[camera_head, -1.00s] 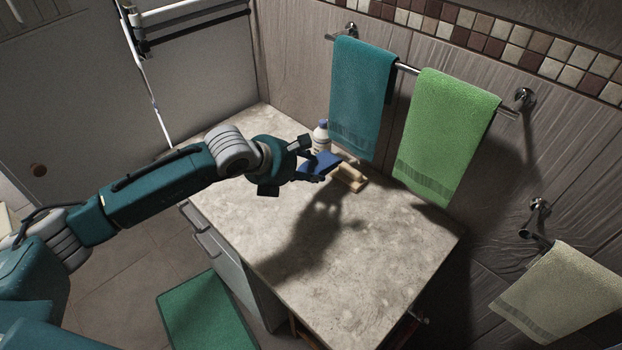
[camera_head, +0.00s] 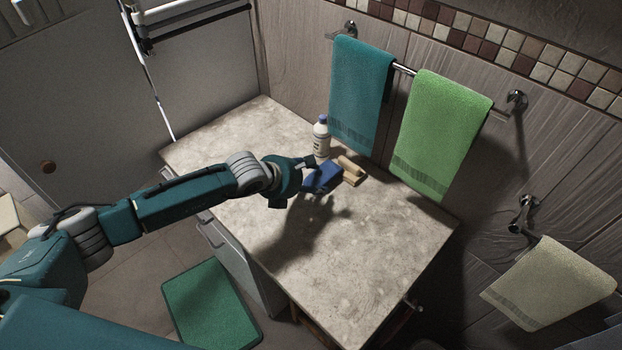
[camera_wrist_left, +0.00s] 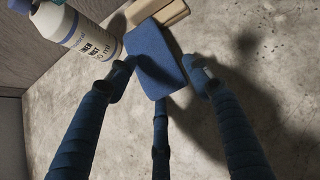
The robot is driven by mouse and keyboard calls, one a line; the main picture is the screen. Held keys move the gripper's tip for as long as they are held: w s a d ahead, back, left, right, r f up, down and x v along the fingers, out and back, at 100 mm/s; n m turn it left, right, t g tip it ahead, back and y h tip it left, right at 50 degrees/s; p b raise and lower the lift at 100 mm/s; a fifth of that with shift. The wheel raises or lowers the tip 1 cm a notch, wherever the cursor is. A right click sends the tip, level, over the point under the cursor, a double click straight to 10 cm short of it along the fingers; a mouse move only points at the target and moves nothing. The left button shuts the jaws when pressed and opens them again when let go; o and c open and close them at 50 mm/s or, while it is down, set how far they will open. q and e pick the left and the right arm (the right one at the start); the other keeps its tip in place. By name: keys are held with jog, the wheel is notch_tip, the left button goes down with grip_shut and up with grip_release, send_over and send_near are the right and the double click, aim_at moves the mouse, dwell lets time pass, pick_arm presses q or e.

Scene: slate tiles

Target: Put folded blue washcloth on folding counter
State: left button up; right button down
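The folded blue washcloth (camera_head: 325,178) is a small dark blue pad at the far part of the grey stone-topped counter (camera_head: 340,255). My left gripper (camera_head: 309,176) is at the washcloth. In the left wrist view the washcloth (camera_wrist_left: 155,58) sits between the fingertips of the left gripper (camera_wrist_left: 160,78), which appear to touch its side edges; a third finger meets its near edge. The gripper looks shut on it. The washcloth is low over the counter top; I cannot tell whether it touches. My right gripper is not in view.
A white bottle with a blue cap (camera_head: 321,140) and a tan block (camera_head: 351,168) stand close behind the washcloth. Teal (camera_head: 358,95) and green (camera_head: 440,130) towels hang on the wall rail. The counter's near part is clear. A green mat (camera_head: 210,305) lies on the floor.

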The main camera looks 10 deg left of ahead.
pick_arm(q)
jog(key=shift+s+a+r, duration=0.25)
jog(key=shift+a+r, duration=0.05)
jog(key=shift+r, duration=0.1)
jog(key=b+v, duration=0.3)
jog(key=v, duration=0.8)
